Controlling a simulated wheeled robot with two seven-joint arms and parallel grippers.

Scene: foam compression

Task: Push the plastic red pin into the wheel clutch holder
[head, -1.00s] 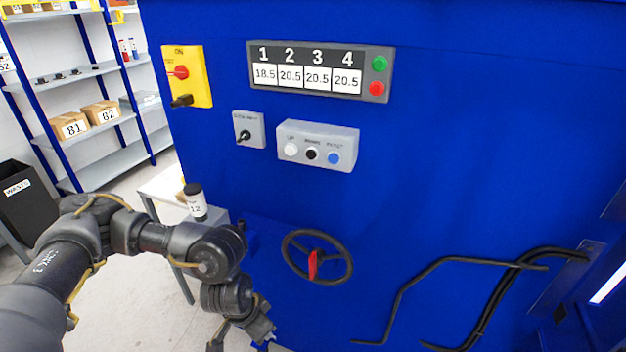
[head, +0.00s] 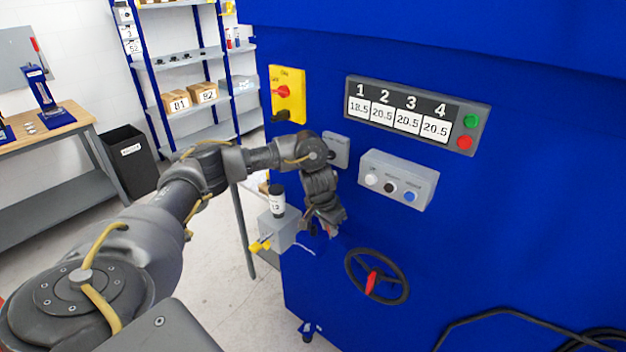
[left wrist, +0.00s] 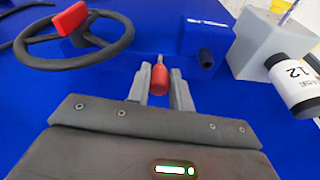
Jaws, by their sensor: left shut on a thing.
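My left gripper (head: 325,226) is in front of the blue machine, up and left of the black handwheel (head: 377,276). In the left wrist view, the gripper (left wrist: 160,84) is shut on the red pin (left wrist: 159,86), whose thin metal tip points away from me. The handwheel (left wrist: 75,42) has a red piece at its centre. A blue block with a dark round end (left wrist: 205,58) sits on the machine, right of the pin and apart from it. I cannot tell whether this is the clutch holder. The right gripper is not in view.
A grey box (head: 275,230) carrying a black-capped bottle (head: 278,201) labelled 12 stands left of the gripper. Control buttons (head: 398,180) are above the handwheel. Open floor lies to the left.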

